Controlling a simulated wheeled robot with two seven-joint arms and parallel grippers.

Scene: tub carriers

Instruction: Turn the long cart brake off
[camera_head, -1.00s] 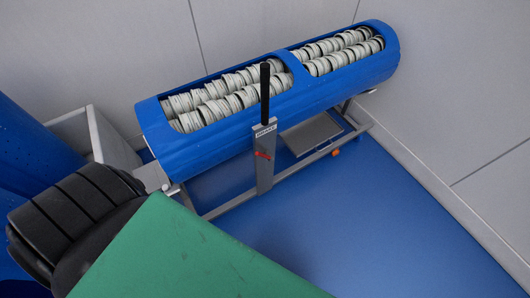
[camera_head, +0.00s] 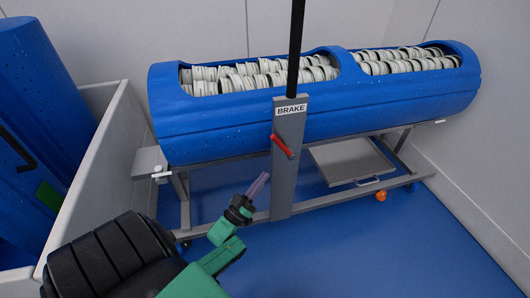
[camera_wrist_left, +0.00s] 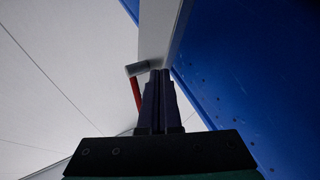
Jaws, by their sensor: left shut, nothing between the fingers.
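The long cart (camera_head: 330,110) has a blue tub full of whitish rings on a grey metal frame. A grey upright plate (camera_head: 287,185) labelled BRAKE stands at its front, with a black bar above it. A red brake lever (camera_head: 282,146) sits on this plate, slanting down to the right. My left gripper (camera_head: 259,184) is shut and empty, below and left of the lever, apart from it. In the left wrist view the shut fingers (camera_wrist_left: 160,100) point toward the plate, with the red lever (camera_wrist_left: 136,92) just left of the tips. My right gripper is not in view.
A light grey wall panel (camera_head: 85,185) and another blue tub (camera_head: 35,120) stand at the left. A grey tray (camera_head: 350,160) hangs low on the cart frame, near an orange knob (camera_head: 381,196). Blue floor (camera_head: 400,255) is free at the front right.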

